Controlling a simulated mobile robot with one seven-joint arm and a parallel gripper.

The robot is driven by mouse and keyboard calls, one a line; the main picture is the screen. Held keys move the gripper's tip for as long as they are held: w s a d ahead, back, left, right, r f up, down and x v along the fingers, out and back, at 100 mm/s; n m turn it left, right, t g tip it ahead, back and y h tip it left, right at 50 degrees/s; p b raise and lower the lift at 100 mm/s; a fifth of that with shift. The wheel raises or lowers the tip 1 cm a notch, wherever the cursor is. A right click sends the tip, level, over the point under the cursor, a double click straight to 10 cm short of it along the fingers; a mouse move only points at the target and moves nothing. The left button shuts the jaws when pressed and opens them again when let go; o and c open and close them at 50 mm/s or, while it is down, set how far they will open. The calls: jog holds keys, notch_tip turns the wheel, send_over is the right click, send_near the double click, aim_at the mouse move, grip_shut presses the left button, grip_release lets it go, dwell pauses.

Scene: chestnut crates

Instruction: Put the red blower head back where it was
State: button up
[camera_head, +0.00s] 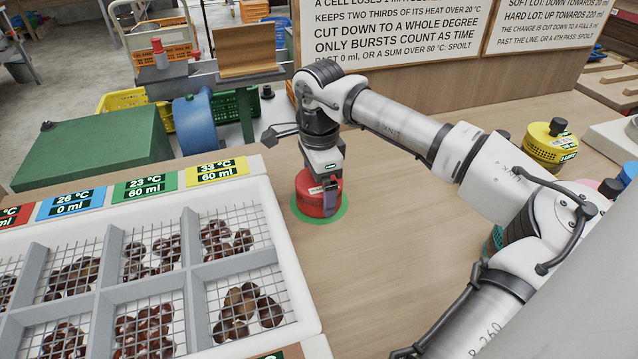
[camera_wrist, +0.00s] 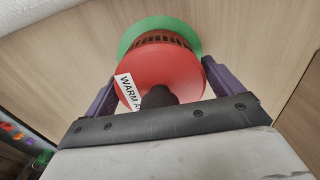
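The red blower head (camera_head: 312,196) is at the green round mark (camera_head: 340,212) on the table, right of the white tray. It looks upright; I cannot tell whether its underside touches the mark. My gripper (camera_head: 324,192) points down over it. In the wrist view, the red blower head (camera_wrist: 168,72) with its dark knob and a white "WARM" label sits between the two purple fingers of my gripper (camera_wrist: 158,80). Both fingers appear to press its sides. The green mark (camera_wrist: 130,38) shows behind it.
The white tray (camera_head: 285,255) with gridded cells of chestnuts stands at the left, with coloured temperature cards along its back edge. A yellow blower head (camera_head: 550,148) stands at the right. Sign boards (camera_head: 395,30) rise behind. The table's middle is clear.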

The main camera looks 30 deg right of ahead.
jog(key=shift+o, duration=0.6)
jog(key=shift+r, duration=0.2)
notch_tip(320, 180, up, 12)
dwell(0.3)
